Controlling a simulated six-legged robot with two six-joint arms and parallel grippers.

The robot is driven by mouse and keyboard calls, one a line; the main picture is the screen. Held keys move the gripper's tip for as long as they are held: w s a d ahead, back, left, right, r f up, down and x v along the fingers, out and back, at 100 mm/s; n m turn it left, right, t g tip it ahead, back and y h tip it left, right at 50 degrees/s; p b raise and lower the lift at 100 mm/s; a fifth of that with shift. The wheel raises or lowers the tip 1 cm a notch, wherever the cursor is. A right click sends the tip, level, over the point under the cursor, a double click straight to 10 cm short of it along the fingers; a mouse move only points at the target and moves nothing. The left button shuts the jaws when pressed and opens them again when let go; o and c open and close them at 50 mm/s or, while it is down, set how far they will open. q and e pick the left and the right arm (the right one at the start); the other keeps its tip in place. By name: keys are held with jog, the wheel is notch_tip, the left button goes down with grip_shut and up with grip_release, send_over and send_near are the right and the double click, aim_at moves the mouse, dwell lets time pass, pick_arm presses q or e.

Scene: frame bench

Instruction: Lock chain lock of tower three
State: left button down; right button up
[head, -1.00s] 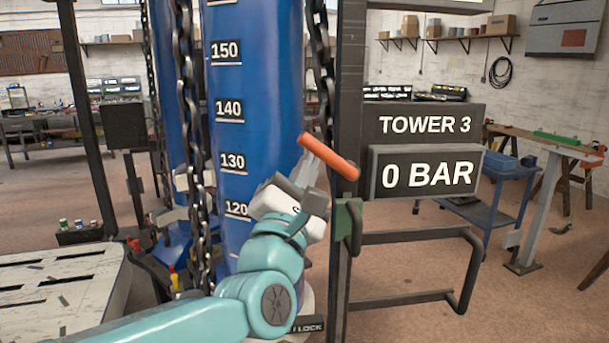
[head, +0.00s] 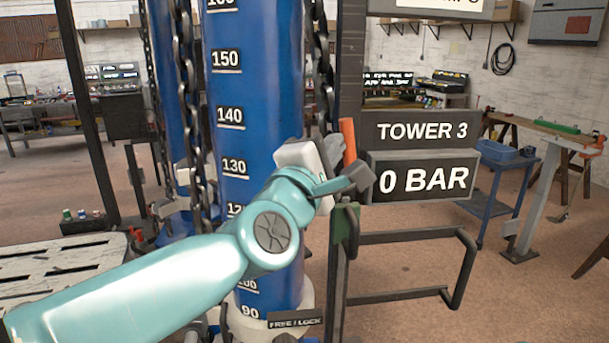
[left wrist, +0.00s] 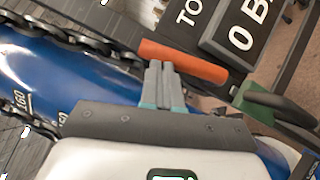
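The tower is a blue cylinder (head: 255,95) with a white number scale, beside a sign (head: 415,131) reading TOWER 3. An orange-red handle (head: 348,138) stands almost upright right of the cylinder. It also shows in the left wrist view (left wrist: 190,63), lying crosswise at the fingertips. My left gripper (head: 333,150) is at this handle; its fingers (left wrist: 163,72) are together, with nothing visible between them. The tips overlap the handle; whether they touch it I cannot tell. A dark chain (head: 321,70) hangs behind. A FREE / LOCK plate (head: 295,319) is low on the tower. My right gripper is not in view.
A 0 BAR display (head: 424,179) stands close right of the handle. A green bracket (head: 345,222) with a dark loop sits just below on the dark post. Another chain (head: 190,100) hangs left of the cylinder. A bent dark rail (head: 410,237) juts right.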

pick_arm(q)
jog(key=shift+w+d+r, duration=0.1)
jog(key=shift+d+r, duration=0.2)
jog(key=shift+d, duration=0.15)
jog(key=shift+d+r, duration=0.1)
dwell(0.5)
